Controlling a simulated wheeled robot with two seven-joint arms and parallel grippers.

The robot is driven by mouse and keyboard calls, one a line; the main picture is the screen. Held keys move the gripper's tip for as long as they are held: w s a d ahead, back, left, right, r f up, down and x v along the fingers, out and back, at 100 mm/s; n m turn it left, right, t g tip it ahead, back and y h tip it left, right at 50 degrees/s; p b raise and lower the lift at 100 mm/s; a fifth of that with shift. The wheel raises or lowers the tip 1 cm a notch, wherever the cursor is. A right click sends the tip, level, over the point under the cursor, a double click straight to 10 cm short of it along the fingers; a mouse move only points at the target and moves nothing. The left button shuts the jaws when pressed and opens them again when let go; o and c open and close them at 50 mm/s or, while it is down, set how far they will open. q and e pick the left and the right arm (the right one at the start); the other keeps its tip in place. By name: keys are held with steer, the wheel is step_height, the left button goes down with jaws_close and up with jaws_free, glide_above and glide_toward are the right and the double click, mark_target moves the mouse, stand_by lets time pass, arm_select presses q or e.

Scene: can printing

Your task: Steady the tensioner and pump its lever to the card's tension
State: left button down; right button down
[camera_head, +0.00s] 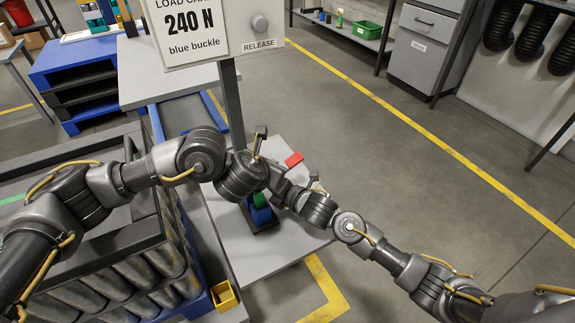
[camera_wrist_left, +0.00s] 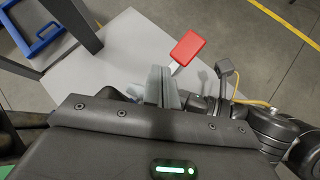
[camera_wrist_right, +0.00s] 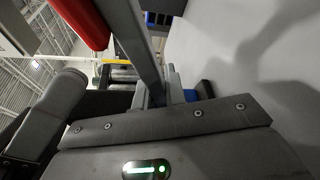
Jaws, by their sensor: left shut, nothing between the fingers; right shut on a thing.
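The tensioner's red lever grip (camera_head: 293,159) shows beyond my wrists in the head view. It stands on a pale stem in the left wrist view (camera_wrist_left: 188,48) and shows large at the upper left of the right wrist view (camera_wrist_right: 85,22). My left gripper (camera_wrist_left: 160,77) is shut and empty, close to the stem's lower end. A green and blue part (camera_head: 260,212) sits on a dark base below my wrists. The card (camera_head: 188,30) reads 240 N, blue buckle.
The grey table (camera_head: 285,247) has bare room at its front. A crate of cans (camera_head: 130,275) stands at left, with a small yellow bin (camera_head: 224,296) beside it. The card's post (camera_head: 232,105) rises behind my left wrist. My two wrists are very close together.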

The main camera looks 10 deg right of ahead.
steer(key=c, duration=1.4)
jaws_free()
steer(key=shift+a, duration=0.15)
steer(key=shift+o, duration=0.2)
steer(key=shift+s, duration=0.1)
steer(key=v, duration=1.2)
steer(key=shift+f, duration=0.1)
